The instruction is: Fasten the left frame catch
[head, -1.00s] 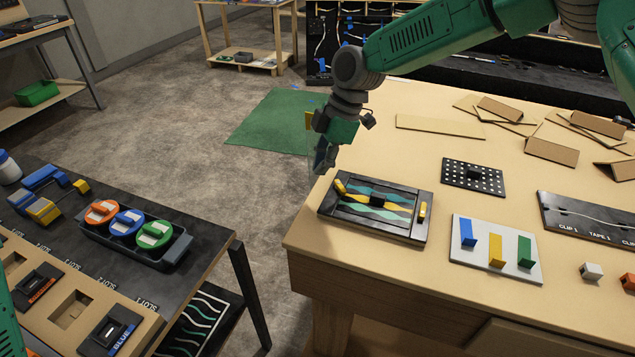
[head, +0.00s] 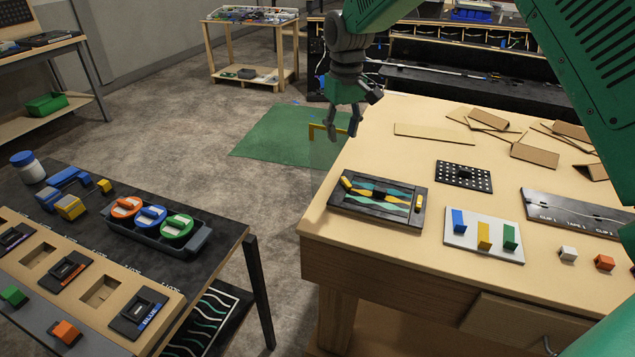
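The black frame (head: 383,217) lies flat near the left edge of the wooden table, around a teal, yellow and black wavy panel. The left frame catch (head: 346,184) is a small yellow piece at its left side, slightly angled. The right catch (head: 419,203) is a yellow piece at its right side. My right gripper (head: 342,130) hangs above and behind the frame's left end, apart from it, with its fingers spread. A yellow bracket (head: 317,130) with a faint clear panel shows beside the fingers; I cannot tell whether they touch. My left gripper is out of view.
A white board (head: 470,244) with coloured blocks and a dotted black plate (head: 463,174) lie right of the frame. Cardboard pieces (head: 435,133) lie behind. A dark bench (head: 215,266) with coloured knobs stands left, across a floor gap.

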